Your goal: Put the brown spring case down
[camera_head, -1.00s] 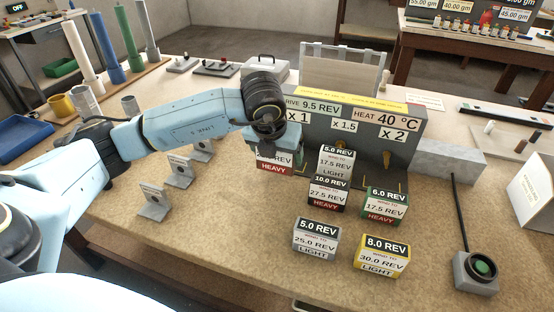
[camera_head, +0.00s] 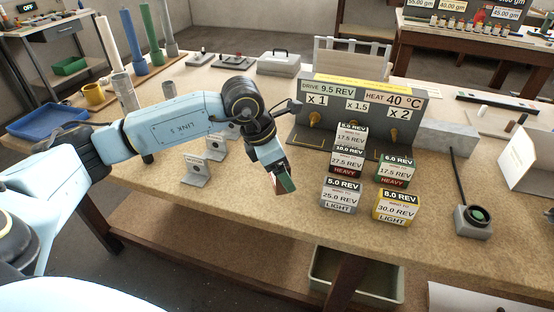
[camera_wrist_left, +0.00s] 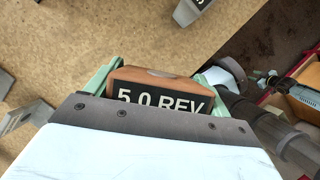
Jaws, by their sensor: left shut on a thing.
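The brown spring case (camera_wrist_left: 150,88) is between the green fingers of my left gripper (camera_wrist_left: 153,80) in the left wrist view. Its dark label reads "5.0 REV", with the lower part hidden by the gripper body. In the head view my left gripper (camera_head: 282,184) is shut on the case, tilted, in front of the grey drive stand (camera_head: 365,112) and left of the other cases. Only a small part of the case shows there, so I cannot tell whether it touches the bench. My right gripper is not in view.
Several labelled cases stand to the right, including a grey one (camera_head: 341,194), a yellow one (camera_head: 397,206) and a green one (camera_head: 395,171). Small grey brackets (camera_head: 196,172) stand to the left. The bench (camera_head: 270,225) is bare in front of the gripper.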

